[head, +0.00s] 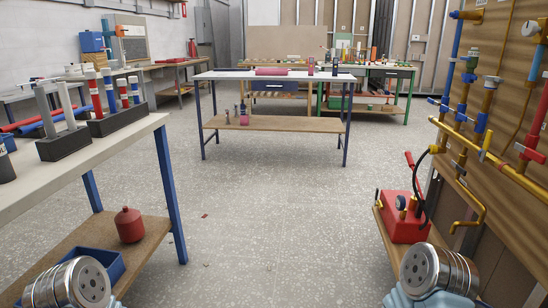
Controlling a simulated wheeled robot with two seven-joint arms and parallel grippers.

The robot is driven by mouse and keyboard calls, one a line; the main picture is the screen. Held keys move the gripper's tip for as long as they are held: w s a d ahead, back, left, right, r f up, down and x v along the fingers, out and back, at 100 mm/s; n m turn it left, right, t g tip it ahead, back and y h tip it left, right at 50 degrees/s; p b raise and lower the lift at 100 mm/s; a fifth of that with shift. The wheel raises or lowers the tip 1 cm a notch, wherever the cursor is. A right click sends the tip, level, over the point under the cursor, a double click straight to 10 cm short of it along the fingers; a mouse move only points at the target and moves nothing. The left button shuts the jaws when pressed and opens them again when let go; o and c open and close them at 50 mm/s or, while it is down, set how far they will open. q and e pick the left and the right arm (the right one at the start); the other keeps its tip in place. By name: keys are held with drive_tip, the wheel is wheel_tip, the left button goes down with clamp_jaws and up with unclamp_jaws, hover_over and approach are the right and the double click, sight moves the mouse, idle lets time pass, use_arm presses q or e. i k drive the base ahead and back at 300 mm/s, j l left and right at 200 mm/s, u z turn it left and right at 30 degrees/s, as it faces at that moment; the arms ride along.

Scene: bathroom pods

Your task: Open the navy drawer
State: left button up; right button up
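The navy drawer (273,86) hangs under the top of the blue-legged workbench (222,75) in the middle distance, across open floor from me. Its front looks flush and shut, though it is small at this distance. Neither of my grippers is in view. Only parts of my left and right arms show, at the bottom left and bottom right corners, far from the drawer.
A long bench (92,148) with rod stands is close on the left. A red pump (402,215) stands on a shelf at right, under a pipe-covered panel (505,100). The floor (265,210) between is open, with small debris. Other benches stand behind.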

sight(256, 84)
drive_tip(key=i+l+z, duration=0.1)
drive_tip(key=i+z, duration=0.4)
drive_tip(key=i, duration=4)
